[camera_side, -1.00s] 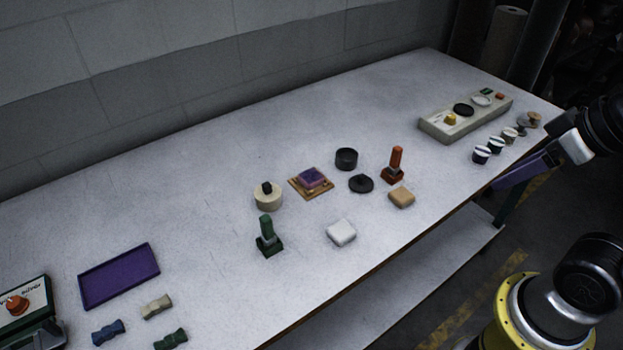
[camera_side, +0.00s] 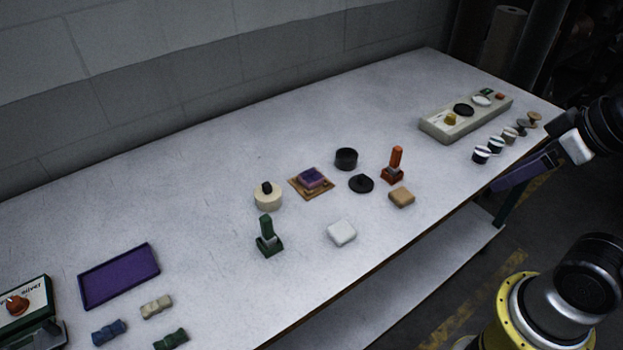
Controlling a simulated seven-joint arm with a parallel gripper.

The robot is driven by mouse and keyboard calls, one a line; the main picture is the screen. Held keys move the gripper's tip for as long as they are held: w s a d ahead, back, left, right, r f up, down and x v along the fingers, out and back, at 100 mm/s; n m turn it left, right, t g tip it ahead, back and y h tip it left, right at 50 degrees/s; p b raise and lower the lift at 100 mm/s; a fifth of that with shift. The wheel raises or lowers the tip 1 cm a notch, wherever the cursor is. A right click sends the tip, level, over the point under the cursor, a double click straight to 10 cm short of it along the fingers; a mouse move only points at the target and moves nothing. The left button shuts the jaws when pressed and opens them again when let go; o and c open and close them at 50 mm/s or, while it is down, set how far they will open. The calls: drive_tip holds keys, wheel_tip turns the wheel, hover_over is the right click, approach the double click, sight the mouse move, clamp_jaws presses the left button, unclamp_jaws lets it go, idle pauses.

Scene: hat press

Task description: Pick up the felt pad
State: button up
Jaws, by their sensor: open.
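I cannot tell for sure which thing is the felt pad. A white rounded block (camera_side: 342,233) lies near the front edge of the table, and a tan rounded block (camera_side: 401,197) lies to its right. A purple pad-like piece (camera_side: 312,177) sits on a small wooden base (camera_side: 299,188) farther back. My gripper (camera_side: 499,186) is at the right, at the table's front edge, well apart from all three. Its fingers are small and dark here; it is open, and nothing shows in it.
A green-handled stamp (camera_side: 266,238), a red-handled stamp (camera_side: 395,167), a cream round pot (camera_side: 268,196), a black cup (camera_side: 346,159) and a black lid (camera_side: 361,184) stand around the blocks. A purple tray (camera_side: 119,276) lies left. Small pots (camera_side: 481,155) and a control panel (camera_side: 466,118) are right.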

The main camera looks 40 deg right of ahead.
drive_tip(key=o, duration=0.3)
drive_tip(key=shift+o, duration=0.2)
